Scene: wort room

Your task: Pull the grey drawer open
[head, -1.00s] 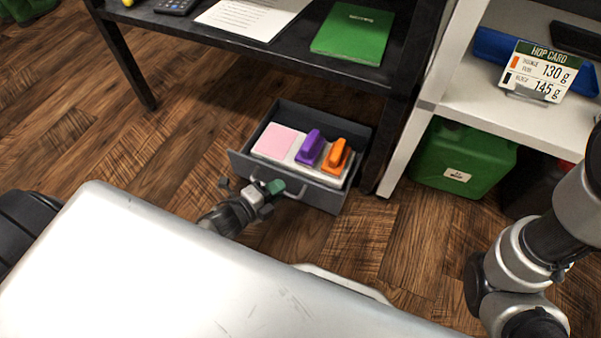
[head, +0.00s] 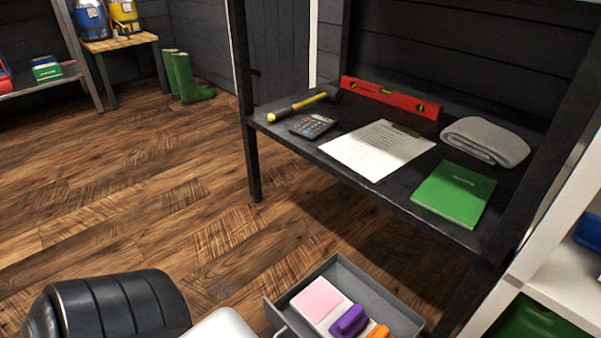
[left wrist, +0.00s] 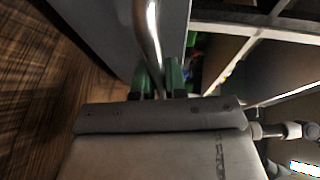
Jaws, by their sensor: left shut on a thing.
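The grey drawer (head: 375,284) stands open below the black desk at the bottom of the head view, with its near part cut off by the frame edge. In it lie a pink pad (head: 317,298), a purple object (head: 348,321) and an orange object (head: 378,331). In the left wrist view the drawer's grey front (left wrist: 108,38) and its curved metal handle (left wrist: 151,28) show. My left gripper (left wrist: 160,78) has its green fingertips shut on the handle. My right gripper is not in view.
The black desk (head: 300,160) holds a hammer, calculator (head: 313,126), paper, red level (head: 390,98), grey cloth and green book (head: 454,194). A white shelf (head: 560,240) stands to the right. Wooden floor (head: 150,200) is clear to the left, with green boots (head: 190,80) far back.

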